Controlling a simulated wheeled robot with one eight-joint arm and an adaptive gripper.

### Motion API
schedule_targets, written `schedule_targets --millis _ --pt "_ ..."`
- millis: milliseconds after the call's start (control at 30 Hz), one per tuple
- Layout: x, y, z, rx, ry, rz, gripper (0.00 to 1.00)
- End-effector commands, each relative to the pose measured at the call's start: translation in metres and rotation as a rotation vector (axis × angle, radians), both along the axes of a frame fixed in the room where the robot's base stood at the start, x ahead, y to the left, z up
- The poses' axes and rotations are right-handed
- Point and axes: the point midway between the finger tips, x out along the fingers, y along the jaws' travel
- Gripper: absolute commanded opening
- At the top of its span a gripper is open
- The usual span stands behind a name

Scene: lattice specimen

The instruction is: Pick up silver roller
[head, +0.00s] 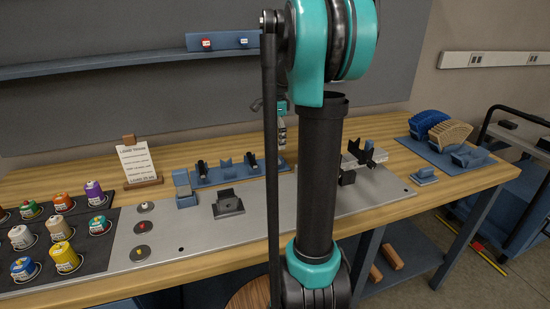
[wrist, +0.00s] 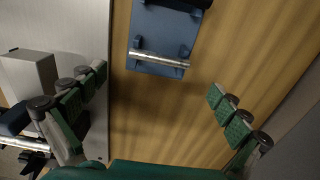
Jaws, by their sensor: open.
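The silver roller (wrist: 158,58) shows in the wrist view as a short shiny bar lying across the near end of a blue holder (wrist: 160,28) on the wood tabletop. My gripper (wrist: 158,82) is open, with green-padded fingers spread wide to the left and right. The roller lies between the fingers in the picture, nearer the top, and I see no finger touching it. I cannot make out the roller in the head view, where my arm covers the middle of the bench. Only a small part of my gripper shows there, behind the arm.
A grey block (wrist: 30,74) stands on the metal plate (wrist: 95,22) beside the left finger. In the head view, a blue rack (head: 229,173), a dark cradle (head: 228,204), several coloured spools (head: 64,256) and a paper card (head: 139,162) are on the bench. A shelf (head: 120,63) runs behind.

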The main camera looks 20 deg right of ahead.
Motion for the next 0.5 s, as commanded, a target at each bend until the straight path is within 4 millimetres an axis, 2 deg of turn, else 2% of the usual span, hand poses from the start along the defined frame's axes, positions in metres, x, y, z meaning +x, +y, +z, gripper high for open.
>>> schedule_targets --millis 300,500 --pt "0.000 0.002 -0.040 0.000 0.000 0.000 1.00" --pt "0.000 0.002 -0.051 0.000 0.000 0.000 1.00"
